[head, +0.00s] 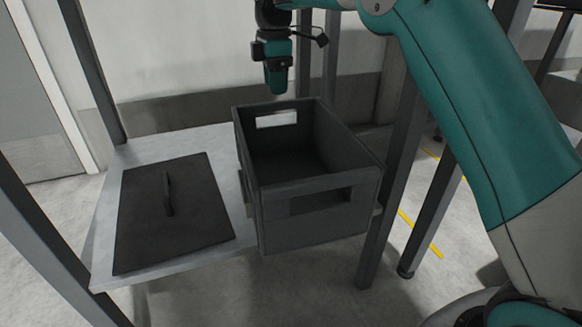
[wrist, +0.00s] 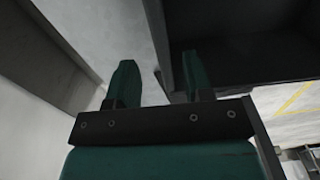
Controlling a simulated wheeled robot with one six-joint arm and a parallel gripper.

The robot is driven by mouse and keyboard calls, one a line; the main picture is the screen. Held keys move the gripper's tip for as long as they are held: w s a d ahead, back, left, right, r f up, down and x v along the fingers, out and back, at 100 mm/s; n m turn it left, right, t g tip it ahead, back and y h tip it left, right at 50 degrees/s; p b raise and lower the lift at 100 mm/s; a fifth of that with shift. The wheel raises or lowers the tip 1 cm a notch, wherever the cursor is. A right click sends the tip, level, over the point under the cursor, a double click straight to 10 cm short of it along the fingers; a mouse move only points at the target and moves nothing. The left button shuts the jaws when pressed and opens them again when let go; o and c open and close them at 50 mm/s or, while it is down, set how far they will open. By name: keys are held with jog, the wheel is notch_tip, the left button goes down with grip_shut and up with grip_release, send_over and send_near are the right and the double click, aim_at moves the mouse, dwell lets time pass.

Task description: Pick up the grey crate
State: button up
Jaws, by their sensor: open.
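The grey crate (head: 315,205) stands upright at the right end of a light shelf, with hand slots in its end walls. It looks empty, though part of its floor is hidden by the near wall. My gripper (head: 276,90) points down just above the crate's far wall, near the far slot. In the wrist view the two green fingers of my gripper (wrist: 158,85) are apart with nothing between them. The dark crate (wrist: 250,45) fills the upper right there, and its wall edge runs up between the fingers. I cannot tell whether they touch it.
A dark flat lid with a handle (head: 172,212) lies on the light shelf (head: 190,145) left of the crate. Grey frame posts (head: 400,170) stand close on the crate's right and at the shelf's left. A wall (head: 170,60) is behind.

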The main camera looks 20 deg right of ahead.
aim_at(276, 102)
notch_tip(276, 102, down, 7)
jog(key=b, duration=0.5)
jog(key=shift+b, duration=0.35)
jog(key=shift+r, duration=0.1)
grip_shut()
